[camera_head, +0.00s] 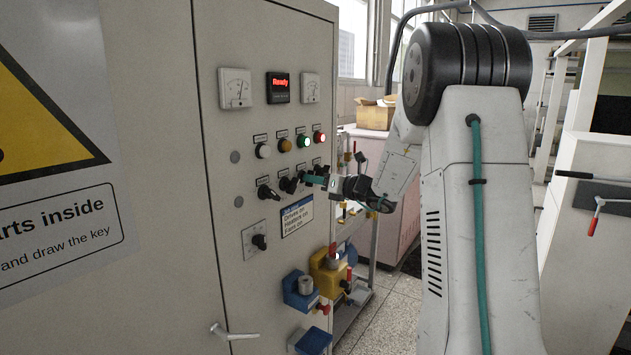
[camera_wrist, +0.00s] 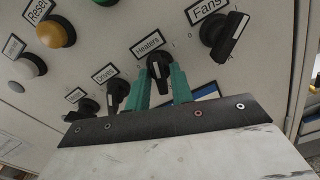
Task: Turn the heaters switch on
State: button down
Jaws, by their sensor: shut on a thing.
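The heaters switch (camera_wrist: 158,66) is a black rotary knob under a label reading "Heaters" in the wrist view. The two teal fingers of my gripper (camera_wrist: 161,78) stand one on each side of its handle and are shut on it. The handle points roughly down the picture, toward my gripper. In the head view my gripper (camera_head: 318,180) is at the row of black switches on the grey cabinet (camera_head: 225,150). It hides the heaters switch there.
The fans switch (camera_wrist: 226,38) and the drives switch (camera_wrist: 117,93) sit close on either side. Coloured buttons, including a green one (camera_head: 303,141), are above. A blue padlock-like block (camera_head: 300,290) and a yellow one (camera_head: 328,272) stick out below, near a door handle (camera_head: 232,332).

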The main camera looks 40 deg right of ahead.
jog(key=m, duration=0.4)
jog(key=shift+m, duration=0.4)
dwell(0.4)
jog(key=c, duration=1.5)
grip_release()
jog(key=v, duration=0.8)
